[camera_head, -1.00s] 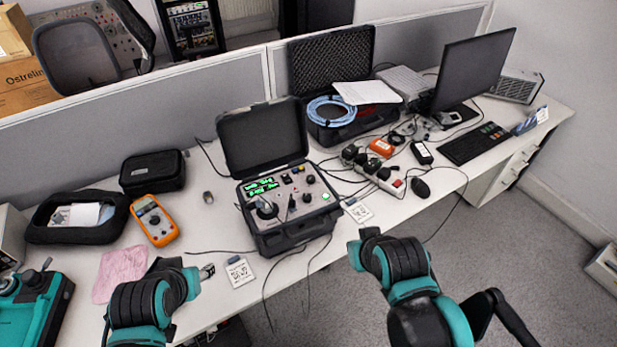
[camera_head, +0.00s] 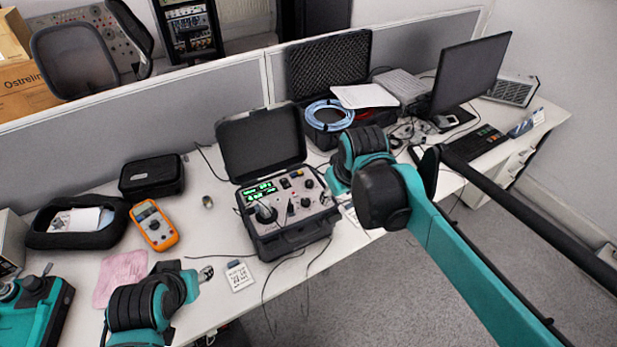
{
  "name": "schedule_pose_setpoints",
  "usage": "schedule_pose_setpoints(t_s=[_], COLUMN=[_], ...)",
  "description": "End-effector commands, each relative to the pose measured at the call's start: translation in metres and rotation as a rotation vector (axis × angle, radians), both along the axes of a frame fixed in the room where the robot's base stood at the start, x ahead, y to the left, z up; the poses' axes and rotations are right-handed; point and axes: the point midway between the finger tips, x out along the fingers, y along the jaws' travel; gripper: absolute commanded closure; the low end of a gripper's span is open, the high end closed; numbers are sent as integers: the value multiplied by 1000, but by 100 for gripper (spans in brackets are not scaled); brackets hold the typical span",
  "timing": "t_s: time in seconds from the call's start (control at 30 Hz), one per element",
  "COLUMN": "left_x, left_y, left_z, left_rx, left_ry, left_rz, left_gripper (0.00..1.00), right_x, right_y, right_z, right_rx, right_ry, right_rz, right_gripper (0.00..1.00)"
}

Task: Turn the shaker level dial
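The shaker unit (camera_head: 288,240) is a black case with its lid up, standing in the middle of the desk. Its panel has green lit readouts (camera_head: 258,190), a round shaker mount (camera_head: 265,212) at the left and several dark knobs at the right. One knob (camera_head: 309,183) sits near the panel's upper right; which knob is the level dial I cannot tell. My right gripper (camera_head: 329,192) is beside the panel's right edge, mostly hidden under my wrist; its fingers are unclear. My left gripper (camera_head: 205,273) hangs near the desk's front edge, left of the case, its fingertips small and unclear.
An orange multimeter (camera_head: 153,224), a black pouch (camera_head: 152,174) and a pink cloth (camera_head: 121,278) lie to the left. A white tag card (camera_head: 239,277) and loose cables lie before the case. An open case (camera_head: 330,70) with a blue cable coil stands behind right.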

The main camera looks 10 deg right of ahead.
Motion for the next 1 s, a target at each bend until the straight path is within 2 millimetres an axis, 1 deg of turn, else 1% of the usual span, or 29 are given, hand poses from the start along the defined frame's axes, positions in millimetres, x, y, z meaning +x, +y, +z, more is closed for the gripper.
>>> schedule_pose_setpoints(t_s=[0.03, 0.1, 0.17, 0.2, 0.27, 0.3, 0.4, 0.5, 0.6, 0.7, 0.87, 1.0], left_x=[0, 0, 0, 0, 0, 0, 0, 0, 0, 0, 0, 0], left_y=[0, 0, 0, 0, 0, 0, 0, 0, 0, 0, 0, 0], left_z=[4, 6, 8, 10, 12, 13, 17, 20, 22, 23, 21, 15], left_rx=[0, 0, 0, 0, 0, 0, 0, 0, 0, 0, 0, 0], left_ry=[0, 0, 0, 0, 0, 0, 0, 0, 0, 0, 0, 0], left_rz=[0, 0, 0, 0, 0, 0, 0, 0, 0, 0, 0, 0], left_gripper=[54, 54, 54, 54, 54, 54, 54, 54, 54, 54, 54, 54], right_x=[22, 49, 71, 86, 107, 121, 154, 179, 196, 206, 211, 211], right_y=[2, 5, 8, 10, 13, 15, 20, 25, 28, 31, 32, 31], right_z=[4, 4, 1, -3, -9, -15, -34, -55, -73, -86, -99, -120], right_rx=[-17, -41, -59, -71, -87, -97, -120, -136, -146, -150, -154, -153], right_ry=[29, 69, 105, 127, 163, 186, 244, 293, 332, 355, 368, 367], right_rz=[39, 96, 145, 178, 228, 262, 344, 418, 476, 512, 532, 532], right_gripper=[54, 54, 54, 54, 54, 54, 54, 54, 54, 54, 54, 54])
